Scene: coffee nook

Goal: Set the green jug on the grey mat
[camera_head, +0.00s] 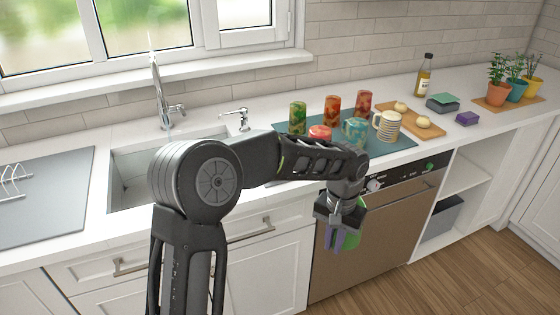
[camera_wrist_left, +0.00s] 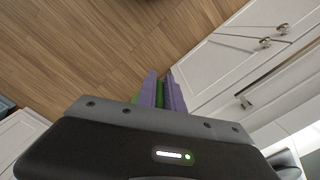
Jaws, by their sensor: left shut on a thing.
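My left gripper (camera_head: 340,236) hangs in front of the dishwasher, below counter height, with its purple fingers shut on a green thing, which I take to be the green jug (camera_head: 352,238). Most of the jug is hidden by the fingers and wrist. In the left wrist view only a sliver of green (camera_wrist_left: 160,93) shows between the purple fingers, above the wooden floor. A grey mat (camera_head: 50,222) lies on the counter at the far left, beside the sink, well apart from the gripper. My right gripper is not in view.
A wire rack (camera_head: 14,180) stands on the grey mat's left part; the rest is bare. The sink (camera_head: 130,180) and tap (camera_head: 165,95) lie right of it. A teal mat (camera_head: 395,146) holds several cups and a striped mug (camera_head: 388,126). The counter edge is close.

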